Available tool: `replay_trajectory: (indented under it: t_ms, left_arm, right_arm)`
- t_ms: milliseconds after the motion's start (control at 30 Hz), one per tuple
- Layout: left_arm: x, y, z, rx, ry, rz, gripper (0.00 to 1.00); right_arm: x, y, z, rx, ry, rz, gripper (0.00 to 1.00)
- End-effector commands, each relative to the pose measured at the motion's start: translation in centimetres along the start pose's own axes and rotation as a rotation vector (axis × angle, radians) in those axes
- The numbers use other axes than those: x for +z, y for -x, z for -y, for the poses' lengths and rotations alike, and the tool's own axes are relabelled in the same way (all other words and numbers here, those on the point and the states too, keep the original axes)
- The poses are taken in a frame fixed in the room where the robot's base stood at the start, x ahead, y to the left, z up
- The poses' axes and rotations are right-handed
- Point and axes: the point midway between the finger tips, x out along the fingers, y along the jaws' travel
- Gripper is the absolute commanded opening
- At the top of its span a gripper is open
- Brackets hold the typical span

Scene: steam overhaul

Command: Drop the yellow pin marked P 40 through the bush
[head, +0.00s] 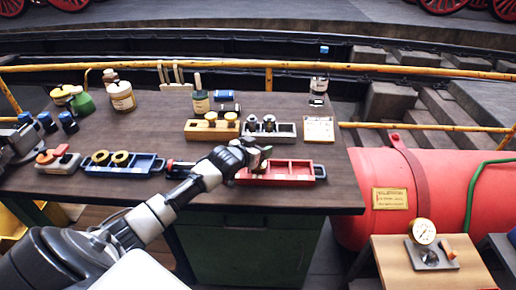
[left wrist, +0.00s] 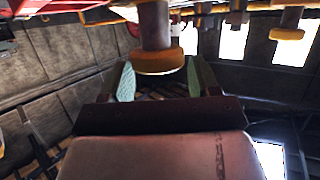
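My left gripper (head: 266,156) is over the red tray (head: 290,178), in front of the racks. In the left wrist view, a brown pin with a yellow-orange collar (left wrist: 158,62) shows between the two green fingertips of the gripper (left wrist: 160,80) or just beyond them. The fingers are apart, with a gap beside the shaft. Another such pin (left wrist: 290,33) is at upper right. I cannot make out the bush. My right gripper is not in view.
A grey rack (head: 285,133) with dark pins adjoins the wooden one. A blue tray (head: 148,167) with yellow rings lies left. Bottles (head: 122,97) stand at the back. A red tank (head: 440,190) and a gauge (head: 423,232) on a wooden stand are right of the bench.

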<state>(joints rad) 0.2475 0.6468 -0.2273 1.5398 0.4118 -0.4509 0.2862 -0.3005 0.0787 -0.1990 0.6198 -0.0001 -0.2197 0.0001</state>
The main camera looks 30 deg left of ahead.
Motion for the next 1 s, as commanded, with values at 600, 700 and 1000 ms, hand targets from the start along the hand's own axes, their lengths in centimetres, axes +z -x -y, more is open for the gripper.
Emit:
replay_trajectory:
  t_ms: [600, 700, 1000]
  left_arm:
    - [0.4, 2.2, 0.0, 0.0, -0.002, 0.006, 0.78]
    - [0.5, 4.0, 0.0, 0.001, -0.001, 0.006, 0.78]
    - [0.3, 9.2, 0.0, 0.001, 0.0, 0.004, 0.78]
  right_arm:
    - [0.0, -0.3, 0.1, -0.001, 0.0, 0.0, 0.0]
    - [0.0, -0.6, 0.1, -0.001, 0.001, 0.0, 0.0]
    - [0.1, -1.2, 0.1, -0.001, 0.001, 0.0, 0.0]
